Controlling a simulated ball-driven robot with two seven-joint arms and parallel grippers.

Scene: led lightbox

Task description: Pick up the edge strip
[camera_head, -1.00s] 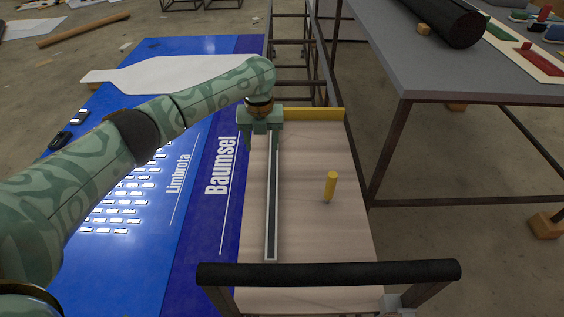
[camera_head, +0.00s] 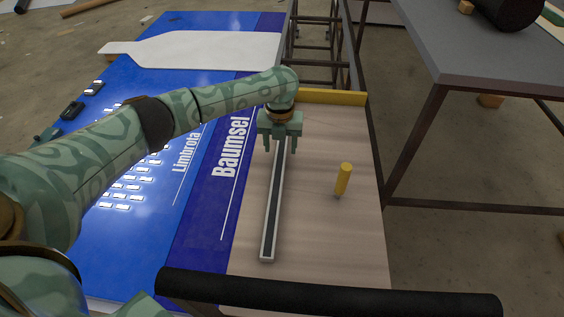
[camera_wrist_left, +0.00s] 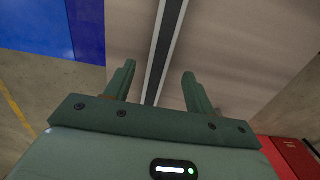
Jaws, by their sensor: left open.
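The edge strip (camera_head: 273,205) is a long, narrow bar with light edges and a dark middle. It lies lengthwise on a pale wooden cart top. My left gripper (camera_head: 280,150) is over the far end of the strip, fingers pointing down. In the left wrist view the strip (camera_wrist_left: 163,50) runs between the two open fingers of my left gripper (camera_wrist_left: 158,80), with a gap on both sides. Its far end is hidden by the gripper in the head view. My right gripper is not in view.
A black padded handle bar (camera_head: 330,291) crosses the near end. A blue panel (camera_head: 150,240) lies to the left. A grey table (camera_head: 480,50) stands at the right.

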